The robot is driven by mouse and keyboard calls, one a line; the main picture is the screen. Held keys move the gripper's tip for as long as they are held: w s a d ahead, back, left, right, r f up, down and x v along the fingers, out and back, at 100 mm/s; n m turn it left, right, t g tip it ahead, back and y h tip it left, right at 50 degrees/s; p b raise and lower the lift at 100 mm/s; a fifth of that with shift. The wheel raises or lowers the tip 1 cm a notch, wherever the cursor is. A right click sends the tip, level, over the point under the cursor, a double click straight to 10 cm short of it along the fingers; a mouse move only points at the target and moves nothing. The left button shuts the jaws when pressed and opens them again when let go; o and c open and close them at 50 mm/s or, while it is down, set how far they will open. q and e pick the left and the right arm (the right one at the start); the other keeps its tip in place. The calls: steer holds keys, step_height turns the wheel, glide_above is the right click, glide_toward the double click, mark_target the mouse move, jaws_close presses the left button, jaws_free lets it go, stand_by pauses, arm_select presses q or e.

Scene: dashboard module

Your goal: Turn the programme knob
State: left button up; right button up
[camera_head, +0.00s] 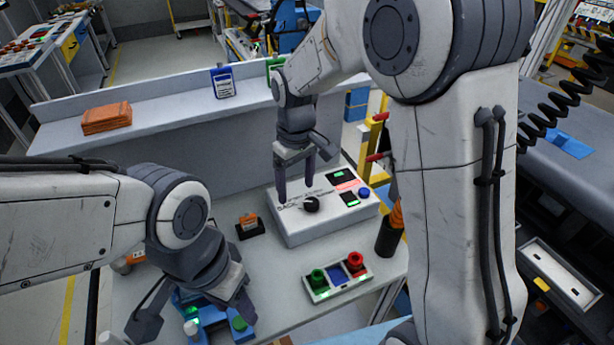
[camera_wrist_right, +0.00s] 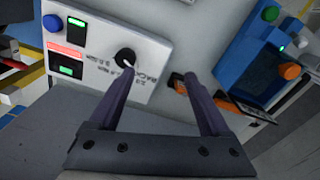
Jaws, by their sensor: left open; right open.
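The programme knob (camera_head: 311,204) is a black round dial on the sloped face of a white control box (camera_head: 297,232). In the right wrist view the knob (camera_wrist_right: 125,57) carries a white pointer mark. My right gripper (camera_head: 295,190) is open above the box. In the right wrist view one finger of the right gripper (camera_wrist_right: 165,72) is close to the knob and the other is off to its right; I cannot tell whether the near finger touches it. My left gripper (camera_head: 190,325) is open, low at the left, over a blue device (camera_head: 214,314).
A button panel (camera_head: 338,278) with green, blue and red parts lies in front of the box. A black cup (camera_head: 388,238) stands to its right. A small orange item on a black stand (camera_head: 249,226) sits left of the box.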

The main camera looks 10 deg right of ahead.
steer(key=p, duration=0.1)
glide_above(311, 202)
steer(key=f, duration=0.1)
arm_select(q)
step_height(311, 202, up, 4)
steer(key=shift+s+p, duration=0.1)
steer(key=shift+p, duration=0.9)
arm_select(e)
step_height(311, 202, down, 10)
steer(key=shift+f, duration=0.2)
jaws_close()
